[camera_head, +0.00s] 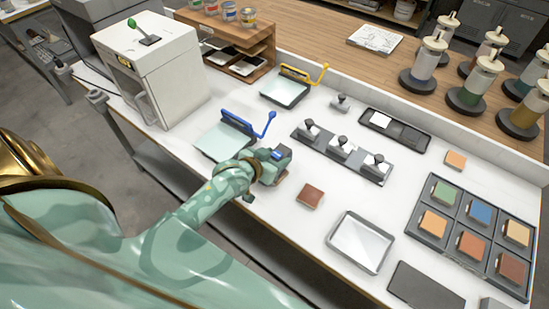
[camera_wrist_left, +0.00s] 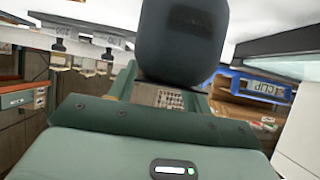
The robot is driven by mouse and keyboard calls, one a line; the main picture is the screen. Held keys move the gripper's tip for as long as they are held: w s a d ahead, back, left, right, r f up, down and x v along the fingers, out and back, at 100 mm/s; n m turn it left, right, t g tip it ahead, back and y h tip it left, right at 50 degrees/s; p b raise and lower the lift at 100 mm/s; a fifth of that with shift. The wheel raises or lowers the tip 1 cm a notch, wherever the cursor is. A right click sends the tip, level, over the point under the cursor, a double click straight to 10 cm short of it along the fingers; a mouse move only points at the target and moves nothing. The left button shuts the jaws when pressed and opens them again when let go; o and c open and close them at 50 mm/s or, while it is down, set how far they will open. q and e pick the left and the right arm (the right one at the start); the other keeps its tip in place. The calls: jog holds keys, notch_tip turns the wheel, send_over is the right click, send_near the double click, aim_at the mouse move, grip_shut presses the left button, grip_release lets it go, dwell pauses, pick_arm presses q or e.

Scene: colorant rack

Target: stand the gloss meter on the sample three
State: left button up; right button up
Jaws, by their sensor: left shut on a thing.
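My left gripper (camera_head: 271,167) is above the white bench, near its front edge. It is shut on a dark grey, rounded block, which I take to be the gloss meter (camera_wrist_left: 180,40); in the head view the gripper largely hides it. A brown tile edge (camera_head: 283,179) shows just below the gripper; I cannot tell whether the block touches it. A red-brown tile (camera_head: 309,195) lies apart on the bench to the right. No readable label tells me which tile is sample three. My right gripper is not in view.
A blue-handled glass plate (camera_head: 216,142) lies close behind the gripper. A rack of three knobbed pieces (camera_head: 326,150), a shallow tray (camera_head: 361,243) and a compartment tray of colored tiles (camera_head: 456,251) stand to the right. A white cabinet (camera_head: 165,80) is at back left.

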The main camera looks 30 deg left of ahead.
pick_arm(q)
jog(key=shift+r, duration=0.15)
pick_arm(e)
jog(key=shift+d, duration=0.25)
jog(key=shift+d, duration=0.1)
pick_arm(q)
jog(key=o, duration=1.4)
jog(key=shift+f, duration=0.2)
jog(key=shift+s+r, duration=0.25)
jog(key=shift+p+v, duration=1.15)
jog(key=shift+v, duration=4.65)
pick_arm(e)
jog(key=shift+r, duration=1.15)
